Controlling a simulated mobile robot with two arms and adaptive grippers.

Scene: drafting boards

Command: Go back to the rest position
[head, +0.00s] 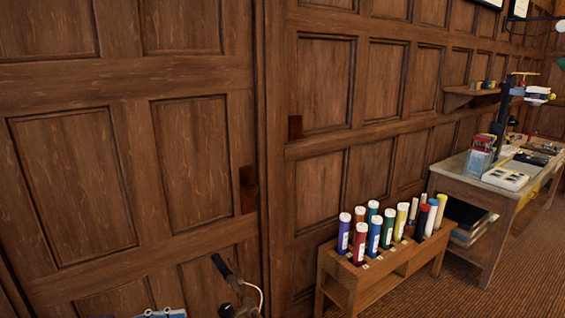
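A dark, rounded piece with a thin white cable (238,285) rises at the bottom edge, in front of the wood panelling. I cannot tell what it belongs to. A small pale blue piece (165,314) is cut off by the bottom edge to its left.
A panelled wooden door or wall (75,190) stands close on the left. A wooden rack (342,268) with several coloured tubes stands at the wall. Beyond it is a cluttered desk (475,184) with a lamp-like device on it. Striped floor (450,295) lies clear at bottom right.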

